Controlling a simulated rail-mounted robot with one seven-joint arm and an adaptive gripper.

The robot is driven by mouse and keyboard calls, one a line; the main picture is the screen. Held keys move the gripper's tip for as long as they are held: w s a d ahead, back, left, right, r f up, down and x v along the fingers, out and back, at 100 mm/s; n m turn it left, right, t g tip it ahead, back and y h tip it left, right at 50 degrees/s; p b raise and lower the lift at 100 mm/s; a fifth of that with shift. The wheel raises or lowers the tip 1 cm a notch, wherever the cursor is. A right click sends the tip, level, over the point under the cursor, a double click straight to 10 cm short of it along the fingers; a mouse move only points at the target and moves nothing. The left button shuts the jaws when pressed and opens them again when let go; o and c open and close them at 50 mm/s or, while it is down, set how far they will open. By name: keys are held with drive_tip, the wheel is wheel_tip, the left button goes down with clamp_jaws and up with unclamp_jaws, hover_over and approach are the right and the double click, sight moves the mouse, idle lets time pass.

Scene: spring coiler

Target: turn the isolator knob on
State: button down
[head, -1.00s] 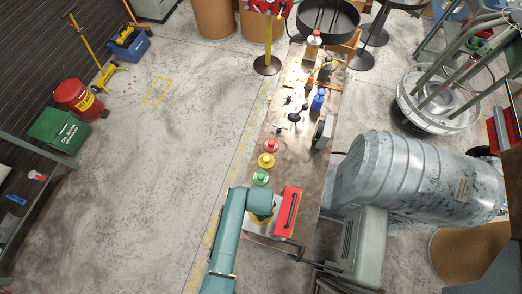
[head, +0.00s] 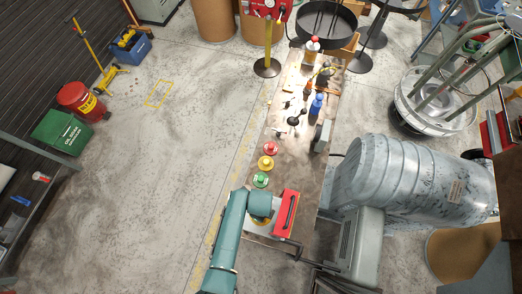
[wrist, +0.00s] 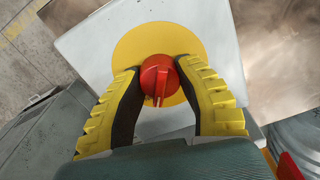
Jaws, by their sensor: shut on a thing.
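The isolator knob (wrist: 158,78) is red and round with a raised grip bar, in the middle of a yellow disc (wrist: 160,40) on a pale grey box face (wrist: 85,35). My gripper (wrist: 160,85) has its two yellow, dark-padded fingers on either side of the knob in the wrist view, shut on it. In the head view my teal arm (head: 230,230) reaches over the pale box at the near end of the bench, and its end hides the knob.
A red box with a black handle (head: 286,212) stands right beside my gripper. Green (head: 261,180), yellow (head: 265,163) and red (head: 271,148) round buttons line the bench's left edge. A grey machine housing (head: 362,245) stands to the right. The floor at left is open.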

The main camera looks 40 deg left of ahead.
drive_tip(key=shift+s+f+m, duration=0.15)
drive_tip(key=shift+m, duration=0.95)
drive_tip(key=c, duration=0.6)
unclamp_jaws()
drive_tip(key=shift+r, duration=0.55)
wheel_tip(320, 180, up, 11)
drive_tip(key=shift+r, duration=0.1)
